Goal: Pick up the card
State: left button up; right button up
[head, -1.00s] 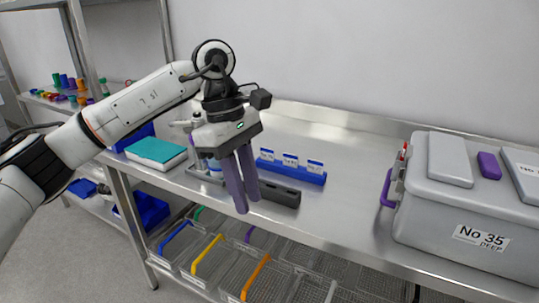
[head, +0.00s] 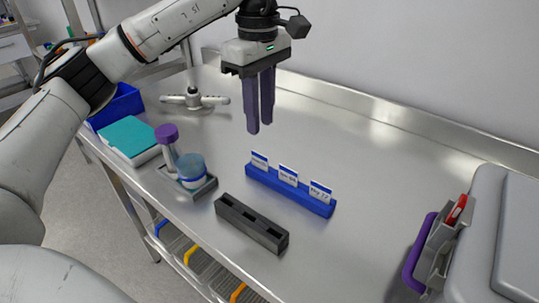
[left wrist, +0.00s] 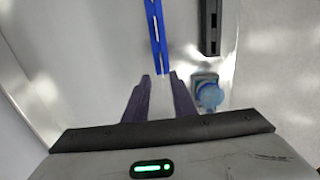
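Three white cards with blue top edges, a left one (head: 260,160), a middle one (head: 288,175) and a right one (head: 320,192), stand upright in a long blue holder (head: 262,178) on the steel table. Their print is too small to read surely. My left gripper (head: 260,128) points down above the table, behind the holder's left end in the head view. Its purple fingers are apart and hold nothing. In the left wrist view, the holder (left wrist: 156,40) lies just beyond the fingertips (left wrist: 159,77). My right gripper is out of view.
A black slotted block (head: 250,224) lies in front of the holder. A tray with a purple-capped tube (head: 168,140) and blue-lidded jar (head: 191,168) stands left. A grey case (head: 495,240) with a purple handle stands right. The table behind the holder is clear.

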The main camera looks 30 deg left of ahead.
aim_at(259, 161)
pick_arm(q)
jog(key=f, duration=0.9)
jog(key=shift+s+f, duration=0.1)
jog(key=shift+s, duration=0.1)
grip_shut()
